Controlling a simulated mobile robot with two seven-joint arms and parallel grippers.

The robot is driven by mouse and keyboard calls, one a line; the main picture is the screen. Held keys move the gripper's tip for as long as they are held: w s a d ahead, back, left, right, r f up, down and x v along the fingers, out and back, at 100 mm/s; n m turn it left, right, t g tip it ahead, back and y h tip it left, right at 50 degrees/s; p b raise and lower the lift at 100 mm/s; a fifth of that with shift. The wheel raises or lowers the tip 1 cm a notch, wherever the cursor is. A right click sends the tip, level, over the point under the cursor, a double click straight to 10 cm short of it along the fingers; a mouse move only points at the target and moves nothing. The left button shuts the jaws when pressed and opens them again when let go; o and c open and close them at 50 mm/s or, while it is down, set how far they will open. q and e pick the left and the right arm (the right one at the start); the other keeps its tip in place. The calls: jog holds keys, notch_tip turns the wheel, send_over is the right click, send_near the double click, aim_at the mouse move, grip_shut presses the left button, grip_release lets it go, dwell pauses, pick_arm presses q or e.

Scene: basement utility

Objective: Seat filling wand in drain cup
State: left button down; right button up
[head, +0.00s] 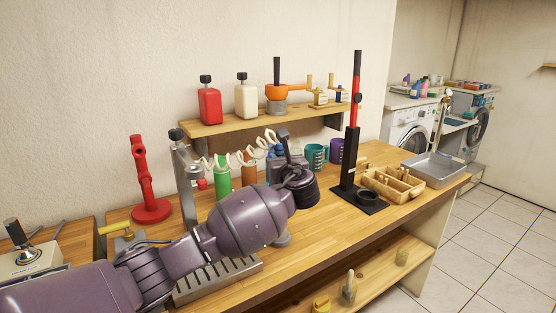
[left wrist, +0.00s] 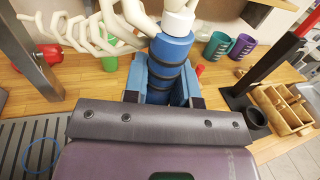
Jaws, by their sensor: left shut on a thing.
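The filling wand (left wrist: 172,50) is a blue cylinder with black rings and a white top joined to a white coiled hose (left wrist: 110,25). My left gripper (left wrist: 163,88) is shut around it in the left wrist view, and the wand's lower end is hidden. In the head view my left gripper (head: 287,165) is mostly hidden by my purple wrist, over the bench and left of the drain cup. The drain cup looks to be the short black ring (head: 367,197) on a black base at the foot of a black-and-red post; it also shows in the left wrist view (left wrist: 254,118). My right gripper is out of view.
The post (head: 354,120) rises behind the cup, and a divided wooden box (head: 392,185) stands right of it. Green and purple mugs (head: 315,155) stand behind. A grey metal post (head: 187,180) and red stand (head: 150,210) are at left. A metal tray (head: 433,170) lies at right.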

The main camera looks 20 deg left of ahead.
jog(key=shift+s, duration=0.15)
pick_arm(q)
jog(key=shift+f, duration=0.6)
notch_tip(320, 180, down, 2)
jog(key=shift+f, duration=0.1)
jog(key=shift+f+b, duration=0.3)
jog(key=shift+f, duration=0.4)
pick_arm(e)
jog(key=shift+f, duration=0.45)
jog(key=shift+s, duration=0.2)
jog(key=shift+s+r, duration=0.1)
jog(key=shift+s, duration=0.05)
